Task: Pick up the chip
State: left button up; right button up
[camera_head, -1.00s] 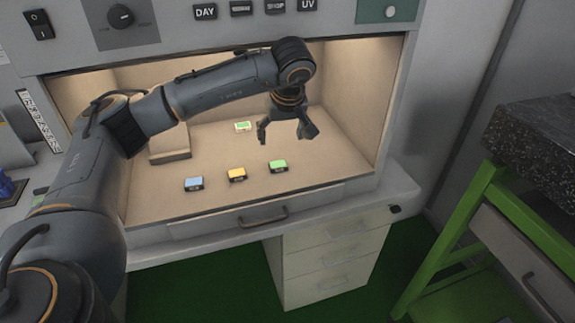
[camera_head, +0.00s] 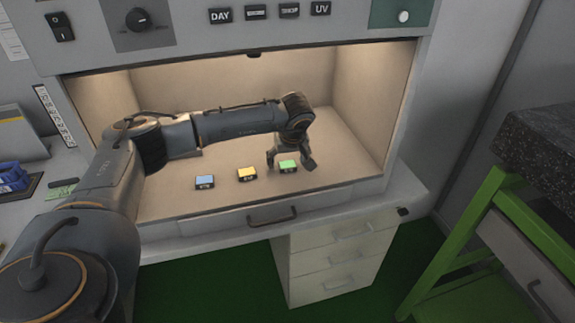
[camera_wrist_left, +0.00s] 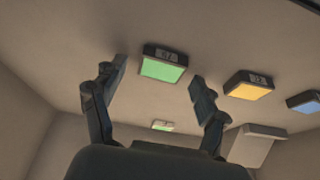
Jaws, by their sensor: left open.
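A chip with a green top (camera_head: 289,166) lies on the beige floor of the lit chamber, the rightmost in a front row. A yellow-topped chip (camera_head: 247,174) and a blue-topped chip (camera_head: 205,182) lie to its left. My left gripper (camera_head: 290,164) is open and empty, pointing down right at the green chip. In the left wrist view, the green chip (camera_wrist_left: 163,66) shows in the gap between the two spread fingertips (camera_wrist_left: 157,80); I see no contact. A small green-and-white piece (camera_wrist_left: 163,126) lies farther off; the arm hides it in the head view.
The chamber's side walls and its low front edge bound the space. A beige block (camera_wrist_left: 256,145) stands inside it. A drawer handle (camera_head: 271,216) is below the front edge. A green-framed stand (camera_head: 470,240) is at the right. The chamber floor behind the row is mostly clear.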

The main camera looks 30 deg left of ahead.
pick_arm(q)
jog(key=c, duration=1)
jog(key=shift+c, duration=0.2)
jog(key=shift+r, duration=0.15)
